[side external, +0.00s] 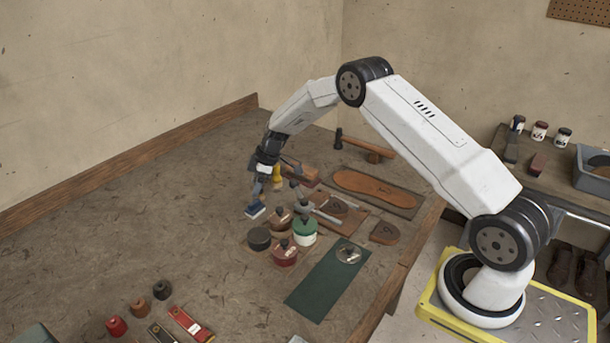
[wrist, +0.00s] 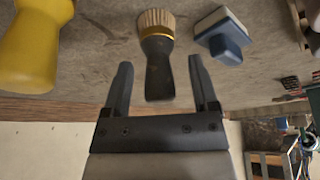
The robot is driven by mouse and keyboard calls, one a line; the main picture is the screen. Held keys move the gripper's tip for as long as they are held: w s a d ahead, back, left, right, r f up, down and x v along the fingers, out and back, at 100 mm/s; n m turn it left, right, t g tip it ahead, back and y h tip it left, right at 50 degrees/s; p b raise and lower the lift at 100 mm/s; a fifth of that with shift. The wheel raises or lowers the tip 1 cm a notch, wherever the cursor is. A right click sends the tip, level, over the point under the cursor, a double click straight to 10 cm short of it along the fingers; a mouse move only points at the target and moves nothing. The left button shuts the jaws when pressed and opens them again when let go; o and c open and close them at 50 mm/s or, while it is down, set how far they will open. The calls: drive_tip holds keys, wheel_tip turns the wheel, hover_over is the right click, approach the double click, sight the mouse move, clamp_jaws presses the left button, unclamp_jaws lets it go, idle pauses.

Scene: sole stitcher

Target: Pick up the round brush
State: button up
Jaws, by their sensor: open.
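The round brush (wrist: 158,58) shows in the wrist view, with pale bristles, a gold band and a dark handle. Its handle lies between the two open fingers of my gripper (wrist: 161,66), with a visible gap on each side. I cannot tell how far the fingertips are from the brush in depth. In the side external view my gripper (side external: 266,187) is low over the bench, and I cannot make out the brush clearly there.
A blue block with a pale face (wrist: 222,36) lies right of the brush in the wrist view, and a yellow handle-like object (wrist: 32,45) lies left. The bench's left side (side external: 130,220) is clear.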

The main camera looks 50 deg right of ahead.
drive_tip(key=shift+w+a+f, duration=0.1)
drive_tip(key=shift+f, duration=0.2)
clamp_jaws()
idle(0.4)
